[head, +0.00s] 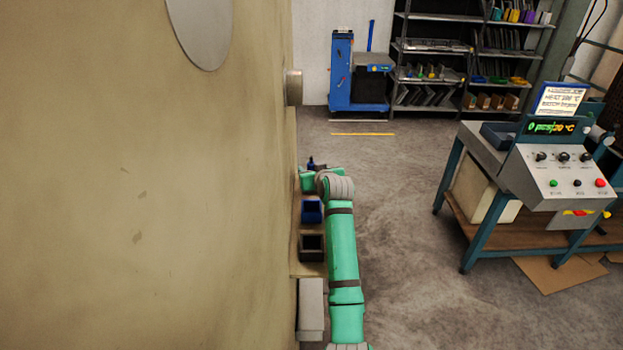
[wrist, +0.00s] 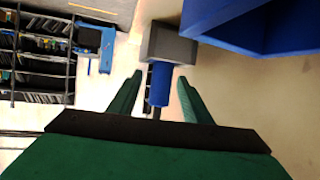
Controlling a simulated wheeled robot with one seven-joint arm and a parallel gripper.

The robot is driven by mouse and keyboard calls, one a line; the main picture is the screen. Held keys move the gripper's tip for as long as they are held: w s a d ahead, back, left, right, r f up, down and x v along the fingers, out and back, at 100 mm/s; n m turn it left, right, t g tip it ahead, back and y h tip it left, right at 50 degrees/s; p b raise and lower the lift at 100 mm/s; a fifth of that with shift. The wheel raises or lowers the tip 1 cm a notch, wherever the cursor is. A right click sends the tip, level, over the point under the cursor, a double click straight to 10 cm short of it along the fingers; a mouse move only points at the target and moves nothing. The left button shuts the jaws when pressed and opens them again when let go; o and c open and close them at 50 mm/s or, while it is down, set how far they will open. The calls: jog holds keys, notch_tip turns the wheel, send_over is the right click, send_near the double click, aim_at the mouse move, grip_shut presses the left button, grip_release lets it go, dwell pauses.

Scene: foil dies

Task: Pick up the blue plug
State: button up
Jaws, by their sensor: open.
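The blue plug (wrist: 159,88) is a short blue cylinder in the wrist view, projecting from a grey block (wrist: 170,45). My gripper (wrist: 160,75) is open, with one green finger on each side of the plug. A gap shows between the plug and each finger, so it does not look gripped. In the head view my gripper (head: 307,181) is at the far end of my green arm, beside the big tan surface. A small dark blue shape (head: 311,163) shows just beyond it; I cannot tell for sure whether it is the plug.
A blue open box (head: 311,212) and a dark open box (head: 311,247) stand in a row on a narrow ledge (head: 310,269) left of my arm. The blue box (wrist: 250,25) is close to the gripper. A control bench (head: 480,150) stands right; floor between is clear.

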grip_shut()
jog(key=shift+w+a, duration=0.1)
jog(key=shift+r, duration=0.15)
